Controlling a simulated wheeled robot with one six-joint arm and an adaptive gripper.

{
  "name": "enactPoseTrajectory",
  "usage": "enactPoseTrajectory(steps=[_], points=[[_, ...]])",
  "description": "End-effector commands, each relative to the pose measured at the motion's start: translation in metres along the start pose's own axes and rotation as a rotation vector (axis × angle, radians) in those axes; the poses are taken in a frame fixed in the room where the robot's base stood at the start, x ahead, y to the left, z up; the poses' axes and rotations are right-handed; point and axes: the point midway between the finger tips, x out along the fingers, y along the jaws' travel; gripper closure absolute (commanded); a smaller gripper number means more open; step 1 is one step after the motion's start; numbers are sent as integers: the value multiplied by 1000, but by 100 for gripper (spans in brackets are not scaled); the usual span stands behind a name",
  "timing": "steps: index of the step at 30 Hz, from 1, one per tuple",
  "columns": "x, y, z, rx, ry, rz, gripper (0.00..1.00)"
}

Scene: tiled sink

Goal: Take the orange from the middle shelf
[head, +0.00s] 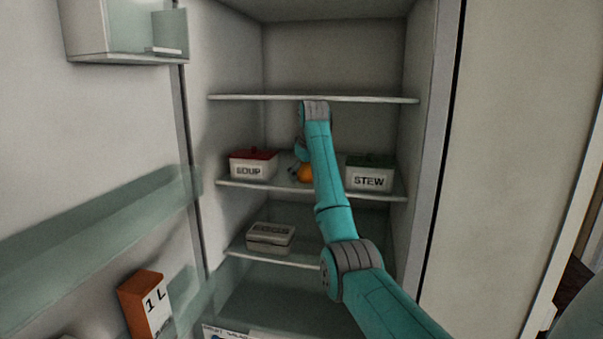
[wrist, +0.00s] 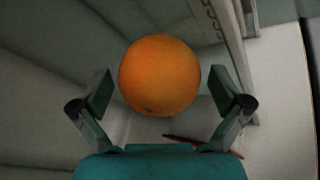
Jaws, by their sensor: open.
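The orange (head: 305,173) sits on the middle shelf (head: 300,186) of the fridge, between the soup box and the stew box. In the head view my arm partly covers it. In the wrist view the orange (wrist: 160,76) is large and whole, centred between the fingers. My gripper (wrist: 161,100) is open, with one finger on each side of the orange and a visible gap on both sides. In the head view my gripper (head: 298,165) is small and dark beside the orange, mostly hidden by my arm.
A white soup box with a red lid (head: 253,165) stands left of the orange. A white stew box with a dark green lid (head: 370,174) stands right. The upper shelf (head: 250,97) lies above. A grey box (head: 270,237) sits on the lower shelf. An orange carton (head: 146,303) stands in the door.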

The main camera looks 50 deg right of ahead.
Motion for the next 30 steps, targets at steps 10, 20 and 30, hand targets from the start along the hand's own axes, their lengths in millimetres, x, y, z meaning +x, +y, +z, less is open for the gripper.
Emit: enactPoseTrajectory(steps=[10, 20, 30], points=[[-1, 0, 0, 0, 0, 0, 57], [-1, 0, -1, 0, 0, 0, 68], [-7, -3, -6, -2, 2, 1, 68]])
